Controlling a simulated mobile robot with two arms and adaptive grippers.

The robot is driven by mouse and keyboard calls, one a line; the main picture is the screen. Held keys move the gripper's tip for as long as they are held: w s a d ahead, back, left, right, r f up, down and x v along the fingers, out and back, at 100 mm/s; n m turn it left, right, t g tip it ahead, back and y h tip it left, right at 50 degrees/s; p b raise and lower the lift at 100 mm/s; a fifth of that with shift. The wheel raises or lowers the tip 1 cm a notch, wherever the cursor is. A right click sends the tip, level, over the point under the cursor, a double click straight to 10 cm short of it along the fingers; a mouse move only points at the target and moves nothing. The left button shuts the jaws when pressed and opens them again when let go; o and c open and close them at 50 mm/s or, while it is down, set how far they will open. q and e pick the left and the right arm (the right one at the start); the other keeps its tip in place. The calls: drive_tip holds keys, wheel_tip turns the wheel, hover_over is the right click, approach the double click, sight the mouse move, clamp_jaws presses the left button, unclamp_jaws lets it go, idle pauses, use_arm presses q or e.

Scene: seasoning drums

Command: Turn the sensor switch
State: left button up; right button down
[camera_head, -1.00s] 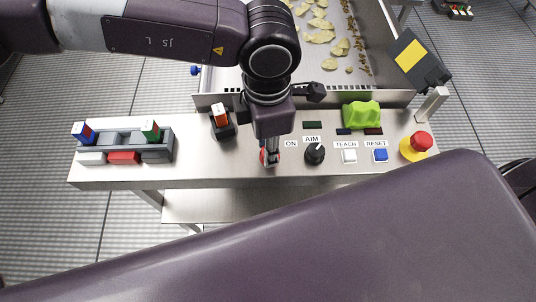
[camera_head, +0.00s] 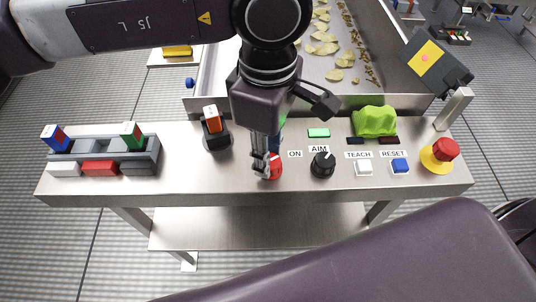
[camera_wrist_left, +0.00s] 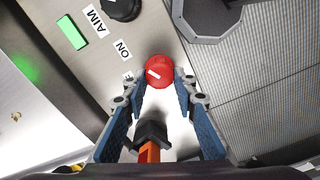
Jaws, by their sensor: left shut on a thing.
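The red switch knob (camera_head: 274,170) sits on the steel control panel (camera_head: 210,182), left of the ON label. A white mark shows on its top in the left wrist view (camera_wrist_left: 158,72). My left gripper (camera_head: 261,162) reaches down onto the panel from above. Its two blue-padded fingers (camera_wrist_left: 159,84) stand on either side of the knob and are shut on it. The green indicator (camera_head: 318,133) above the AIM label is lit. My right gripper is not in view.
A black AIM knob (camera_head: 322,165), white TEACH button (camera_head: 363,168), blue RESET button (camera_head: 400,166) and red emergency button (camera_head: 445,150) lie to the right. Green lump (camera_head: 375,120) sits behind.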

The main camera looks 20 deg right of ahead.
use_arm(q)
drive_tip(key=shift+r, duration=0.1)
idle(0.3)
drive_tip(key=o, duration=1.2)
drive_tip(key=shift+c, duration=0.2)
wheel_tip(320, 180, up, 12)
